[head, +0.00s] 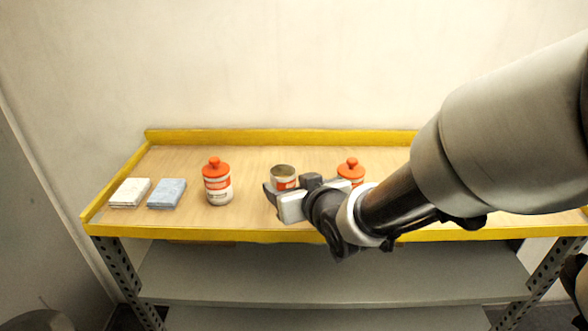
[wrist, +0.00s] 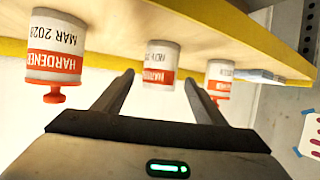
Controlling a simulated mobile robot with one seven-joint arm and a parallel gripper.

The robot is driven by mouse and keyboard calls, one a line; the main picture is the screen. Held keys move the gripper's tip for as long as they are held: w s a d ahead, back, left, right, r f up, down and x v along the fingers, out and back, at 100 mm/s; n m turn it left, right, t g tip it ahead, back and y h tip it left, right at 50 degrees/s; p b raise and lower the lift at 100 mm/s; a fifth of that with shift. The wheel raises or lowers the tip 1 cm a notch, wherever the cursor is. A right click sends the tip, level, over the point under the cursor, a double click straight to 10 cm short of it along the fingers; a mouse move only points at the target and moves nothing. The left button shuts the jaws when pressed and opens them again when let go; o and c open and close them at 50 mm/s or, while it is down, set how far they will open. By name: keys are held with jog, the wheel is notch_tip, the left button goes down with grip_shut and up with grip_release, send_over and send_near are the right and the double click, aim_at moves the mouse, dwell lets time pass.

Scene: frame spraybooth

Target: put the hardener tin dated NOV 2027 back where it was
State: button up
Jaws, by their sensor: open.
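A white and orange hardener tin with a bare, dull metal top (head: 284,171) stands upright on the bench. In the wrist view, where things appear upside down, its label (wrist: 160,60) reads NOV 20 and something too small to be sure of. My gripper (head: 290,190) is open, with the fingertips (wrist: 157,82) on either side of this tin in that view; I cannot tell how far it lies between them. A tin with an orange knobbed lid dated MAR 2028 (wrist: 56,48) stands to the right in the head view (head: 350,172), partly behind my arm.
Another orange-lidded tin (head: 217,184) stands to the left, its date unreadable. A white pad (head: 130,192) and a blue pad (head: 166,193) lie further left. A yellow rim (head: 200,232) edges the wooden bench; grey shelves (head: 220,268) are below. My arm hides the bench's right.

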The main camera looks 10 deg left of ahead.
aim_at(289, 183)
jog(key=v, duration=0.3)
jog(key=shift+s+d+r, duration=0.1)
jog(key=shift+d, duration=0.1)
jog(key=s+d+r+m+g+h, duration=0.1)
jog(key=s+d+r+m+h, duration=0.15)
jog(key=d, duration=0.75)
jog(key=s+d+r+m+g+h, duration=0.15)
jog(key=d+h, duration=0.25)
jog(key=d, duration=0.6)
jog(key=s+d+m+g, duration=0.1)
jog(key=s+d, duration=0.2)
jog(key=s, duration=0.3)
jog(key=s+d+m+g+h, duration=0.1)
jog(key=s+d+m+g, duration=0.1)
jog(key=s+d, duration=0.2)
jog(key=s, duration=0.3)
jog(key=shift+s+f, duration=0.25)
jog(key=shift+s, duration=0.05)
